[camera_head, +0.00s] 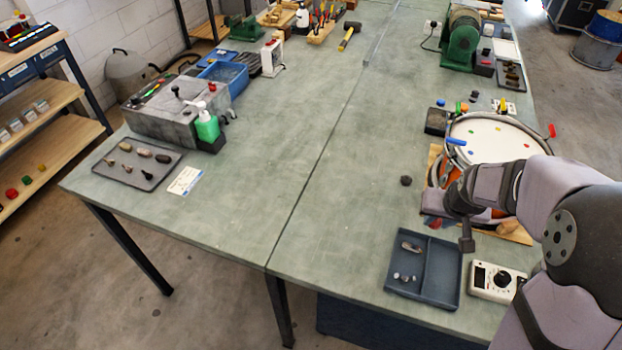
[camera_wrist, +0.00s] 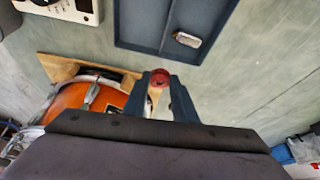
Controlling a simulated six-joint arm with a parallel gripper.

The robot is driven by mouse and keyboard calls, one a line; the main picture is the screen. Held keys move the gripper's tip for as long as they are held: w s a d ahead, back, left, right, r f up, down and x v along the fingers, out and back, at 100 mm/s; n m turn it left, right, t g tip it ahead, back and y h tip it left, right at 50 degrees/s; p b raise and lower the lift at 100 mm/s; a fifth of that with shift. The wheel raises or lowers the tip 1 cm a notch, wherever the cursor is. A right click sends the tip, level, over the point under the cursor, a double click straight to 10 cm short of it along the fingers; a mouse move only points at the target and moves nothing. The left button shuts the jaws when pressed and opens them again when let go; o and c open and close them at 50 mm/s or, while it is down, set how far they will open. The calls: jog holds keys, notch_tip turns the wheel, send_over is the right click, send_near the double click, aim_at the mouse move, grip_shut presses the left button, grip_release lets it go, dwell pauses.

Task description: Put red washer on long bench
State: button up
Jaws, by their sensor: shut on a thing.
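My gripper (camera_wrist: 160,92) is shut on the red washer (camera_wrist: 158,78), which shows between its dark fingertips in the wrist view. In the head view my gripper (camera_head: 434,222) is at the front left of the drum, small and partly hidden by my wrist. It is above the bench, between the drum and the divided tray; the exact height is hard to tell. Two green-grey bench tops meet at a long seam, a left one (camera_head: 235,170) and a right one (camera_head: 345,215). I cannot tell which is the long bench.
A blue-grey divided tray (camera_head: 461,270) with small metal parts lies in front of my gripper, beside a white meter (camera_head: 497,281). An orange drum (camera_head: 497,140) stands behind it on a wooden board. A dark lump (camera_head: 406,181) lies to the left. The middle is clear.

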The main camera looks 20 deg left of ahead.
jog(key=w+a+r+n+y, duration=0.15)
jog(key=w+a, duration=0.25)
jog(key=a, duration=0.7)
jog(key=w+a+r+n, duration=0.1)
jog(key=w+a+n, duration=0.25)
jog(key=a, duration=0.65)
jog(key=s+a+n+y, duration=0.1)
jog(key=s+a+n, duration=0.1)
jog(key=a, duration=0.8)
jog(key=s+a+n+g, duration=0.1)
jog(key=s+a+n, duration=0.1)
jog(key=a, duration=0.9)
jog(key=shift+s+a+r+g+y, duration=0.25)
jog(key=shift+s+r+g+y, duration=0.1)
jog(key=shift+s, duration=0.35)
jog(key=shift+f+p, duration=1.45)
jog(key=shift+f, duration=3.45)
